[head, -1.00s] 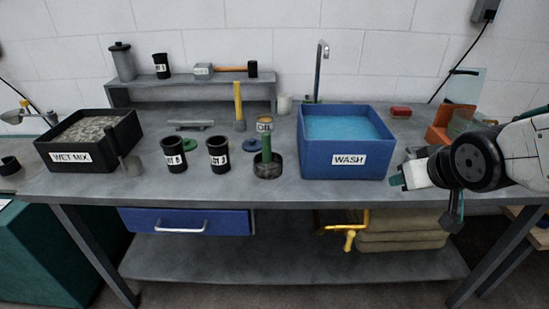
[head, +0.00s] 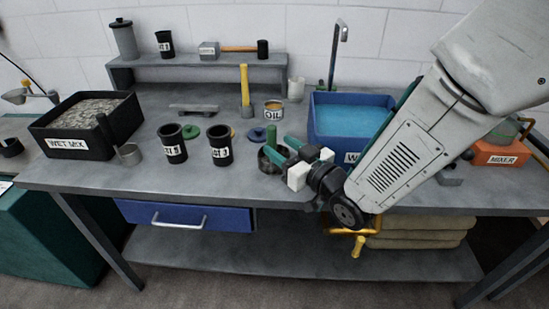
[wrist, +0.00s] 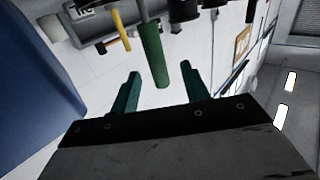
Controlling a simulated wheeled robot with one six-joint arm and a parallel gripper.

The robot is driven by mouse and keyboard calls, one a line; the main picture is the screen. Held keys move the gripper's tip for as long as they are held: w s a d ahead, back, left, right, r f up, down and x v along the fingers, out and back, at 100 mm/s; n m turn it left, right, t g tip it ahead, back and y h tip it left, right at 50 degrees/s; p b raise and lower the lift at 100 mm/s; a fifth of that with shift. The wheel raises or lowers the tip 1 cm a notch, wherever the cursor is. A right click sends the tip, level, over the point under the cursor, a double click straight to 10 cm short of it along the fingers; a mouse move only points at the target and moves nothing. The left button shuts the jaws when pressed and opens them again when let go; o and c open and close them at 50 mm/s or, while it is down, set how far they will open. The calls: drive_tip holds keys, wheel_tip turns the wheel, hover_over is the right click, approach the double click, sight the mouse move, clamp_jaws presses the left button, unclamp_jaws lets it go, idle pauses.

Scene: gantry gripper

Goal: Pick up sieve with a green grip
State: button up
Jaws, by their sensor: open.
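The sieve's green grip (head: 271,134) stands upright near the front of the bench, left of the blue wash box. Its dark round lower part is partly hidden behind my gripper. My gripper (head: 277,147) reaches in from the right with its teal fingers apart, right at the sieve. In the wrist view, the green grip (wrist: 152,52) shows between the two open fingers (wrist: 162,74), its end pointing toward the palm. The fingers look apart from the grip on both sides. Nothing is held.
The blue wash box (head: 322,135) is close beside my arm. Two black cups (head: 172,145) stand to the left, with an oil tin (head: 273,110) behind the sieve. A yellow-handled tool (head: 245,88) stands farther back. The wet mix box (head: 75,148) is at far left.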

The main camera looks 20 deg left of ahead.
sight(275, 139)
drive_tip(key=x, duration=0.4)
drive_tip(key=shift+w+a+r, duration=0.25)
drive_tip(key=shift+w, duration=0.1)
drive_tip(key=c, duration=1)
drive_tip(key=shift+o, duration=0.2)
drive_tip(key=shift+r, duration=0.15)
